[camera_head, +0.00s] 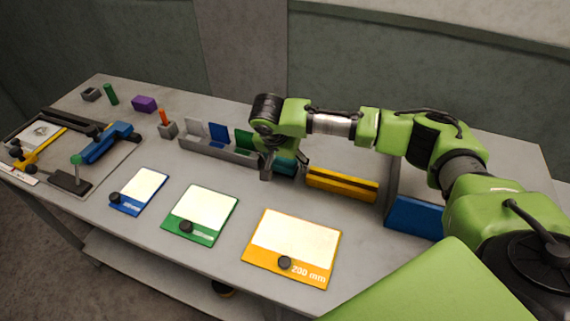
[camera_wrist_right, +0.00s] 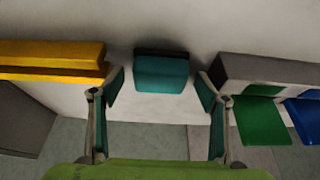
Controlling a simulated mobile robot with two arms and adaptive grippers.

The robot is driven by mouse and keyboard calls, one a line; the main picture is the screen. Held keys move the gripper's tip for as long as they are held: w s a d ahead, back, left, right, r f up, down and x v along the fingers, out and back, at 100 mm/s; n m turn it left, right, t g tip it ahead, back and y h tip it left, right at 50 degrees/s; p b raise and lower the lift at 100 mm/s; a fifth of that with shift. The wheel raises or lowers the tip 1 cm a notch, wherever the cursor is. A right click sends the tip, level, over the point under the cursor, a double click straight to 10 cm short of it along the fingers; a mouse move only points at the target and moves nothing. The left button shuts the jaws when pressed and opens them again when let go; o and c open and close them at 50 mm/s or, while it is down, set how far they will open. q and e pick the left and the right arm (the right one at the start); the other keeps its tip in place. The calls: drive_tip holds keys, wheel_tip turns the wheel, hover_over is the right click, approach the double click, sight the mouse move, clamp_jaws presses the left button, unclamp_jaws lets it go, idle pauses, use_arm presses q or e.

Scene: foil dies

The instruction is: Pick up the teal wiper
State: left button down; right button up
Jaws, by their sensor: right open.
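The teal wiper (camera_wrist_right: 161,73) is a short teal block with a dark strip along its far edge. It lies on the grey table between the rack and the yellow bar. In the head view the wiper (camera_head: 285,166) shows partly behind my right gripper (camera_head: 283,172). In the right wrist view my right gripper (camera_wrist_right: 160,100) is open, with one finger to each side of the wiper and nothing between the tips that I can see touching it. My left gripper is in neither view.
A grey rack (camera_head: 215,151) with white, blue and green plates stands left of the wiper. A yellow bar (camera_head: 341,184) lies to its right, with a blue block (camera_head: 414,216) beyond. Blue (camera_head: 128,205), green (camera_head: 205,236) and orange (camera_head: 263,264) framed cards lie in front.

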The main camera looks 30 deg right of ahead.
drive_tip(key=c, duration=1.2)
drive_tip(key=shift+c, duration=0.2)
drive_tip(key=shift+r, duration=0.15)
drive_tip(key=shift+r, duration=0.6)
drive_tip(key=a+r+b, duration=0.2)
drive_tip(key=a+r, duration=0.9)
drive_tip(key=a, duration=0.2)
drive_tip(key=shift+s+a+r, duration=0.15)
drive_tip(key=shift+a+r, duration=0.1)
drive_tip(key=shift+a, duration=0.3)
